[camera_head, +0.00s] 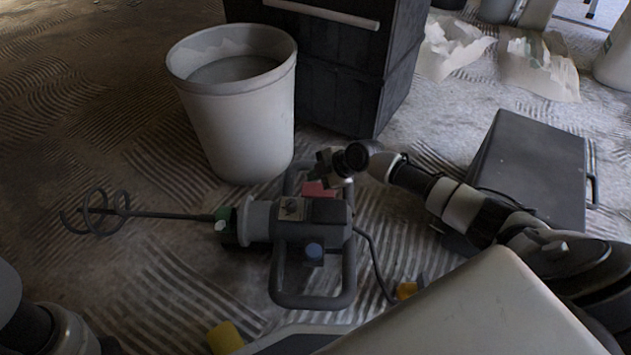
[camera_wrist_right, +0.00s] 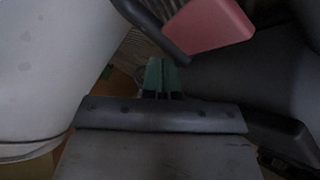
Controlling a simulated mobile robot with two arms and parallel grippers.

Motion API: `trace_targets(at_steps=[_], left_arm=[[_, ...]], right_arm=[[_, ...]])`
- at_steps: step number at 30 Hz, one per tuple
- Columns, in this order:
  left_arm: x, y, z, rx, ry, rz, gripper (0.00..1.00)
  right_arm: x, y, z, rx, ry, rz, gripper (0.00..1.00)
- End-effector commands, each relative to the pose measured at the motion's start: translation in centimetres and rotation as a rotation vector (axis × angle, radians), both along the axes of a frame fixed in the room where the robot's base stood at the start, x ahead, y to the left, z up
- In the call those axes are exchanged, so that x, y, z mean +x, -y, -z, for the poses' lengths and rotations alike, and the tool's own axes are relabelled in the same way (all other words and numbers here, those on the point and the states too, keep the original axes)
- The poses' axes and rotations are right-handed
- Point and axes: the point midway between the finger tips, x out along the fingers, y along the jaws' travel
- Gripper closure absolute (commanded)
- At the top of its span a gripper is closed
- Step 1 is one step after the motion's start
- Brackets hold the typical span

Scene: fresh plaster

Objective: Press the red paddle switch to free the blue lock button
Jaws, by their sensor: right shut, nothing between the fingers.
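A grey mixing drill with a looped black handle frame (camera_head: 350,270) lies on the floor, its spiral whisk (camera_head: 92,212) pointing left. The red paddle switch (camera_head: 318,190) is on the far side of its body, and the blue lock button (camera_head: 314,250) is on the near side. My right gripper (camera_head: 322,170) is shut and empty, just above and beyond the red paddle; contact is unclear in the head view. My left gripper is out of view.
A whitish bucket (camera_head: 240,125) stands close behind the drill. A dark cabinet (camera_head: 340,75) is behind, and a dark case (camera_head: 530,165) lies to the right. A cord (camera_head: 372,255) runs from the drill's right side. The ridged floor at left is open.

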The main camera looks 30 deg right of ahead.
Motion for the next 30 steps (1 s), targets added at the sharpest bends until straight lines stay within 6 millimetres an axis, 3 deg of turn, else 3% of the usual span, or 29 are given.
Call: trace_targets(at_steps=[1, 7, 30], left_arm=[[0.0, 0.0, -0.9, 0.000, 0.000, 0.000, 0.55], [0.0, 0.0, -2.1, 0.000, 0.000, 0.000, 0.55], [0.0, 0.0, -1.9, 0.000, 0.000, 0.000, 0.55]], right_arm=[[0.0, 0.0, -1.0, 0.000, 0.001, 0.000, 1.00], [0.0, 0.1, -2.7, -0.001, 0.001, 0.000, 1.00], [0.0, 0.1, -2.6, -0.001, 0.002, 0.002, 1.00]])
